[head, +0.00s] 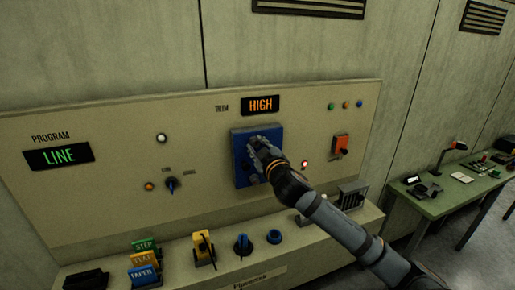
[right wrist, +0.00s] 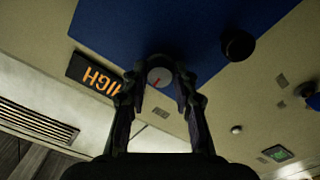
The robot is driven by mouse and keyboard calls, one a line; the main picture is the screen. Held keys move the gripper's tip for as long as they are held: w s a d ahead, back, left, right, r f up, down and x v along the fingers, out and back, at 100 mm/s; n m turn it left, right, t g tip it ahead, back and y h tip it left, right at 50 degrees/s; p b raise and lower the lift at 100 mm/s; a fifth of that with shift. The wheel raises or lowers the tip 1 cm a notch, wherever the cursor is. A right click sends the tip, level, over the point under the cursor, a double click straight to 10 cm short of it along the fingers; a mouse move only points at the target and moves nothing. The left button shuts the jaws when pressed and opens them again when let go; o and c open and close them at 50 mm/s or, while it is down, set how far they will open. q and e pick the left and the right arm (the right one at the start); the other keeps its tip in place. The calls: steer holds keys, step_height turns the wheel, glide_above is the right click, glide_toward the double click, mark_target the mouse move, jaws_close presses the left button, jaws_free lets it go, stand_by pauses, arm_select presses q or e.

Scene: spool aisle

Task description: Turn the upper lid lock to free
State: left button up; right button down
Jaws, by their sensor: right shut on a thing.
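A blue square lid (head: 241,172) is on the sloped panel below the orange HIGH display. In the head view my right gripper (head: 259,150) covers much of it and hides the locks. In the right wrist view, which is turned upside down, my right gripper (right wrist: 160,88) is shut on a round grey lock with a red mark (right wrist: 159,76), at the edge of the blue lid (right wrist: 150,25) nearest the HIGH display. A second, dark round knob (right wrist: 237,45) stands free at another edge of the lid. My left gripper is not in view.
The panel (head: 115,190) also carries a green LINE display (head: 59,156), a small dark selector (head: 171,184) and a red switch (head: 341,144). Coloured blocks and other parts stand on the ledge below. A green table (head: 440,205) is at the right.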

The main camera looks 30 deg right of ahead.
steer(key=shift+m, duration=0.4)
steer(key=c, duration=1.1)
jaws_free()
steer(key=shift+o, duration=0.2)
step_height(320, 180, up, 10)
steer(key=shift+f, duration=0.15)
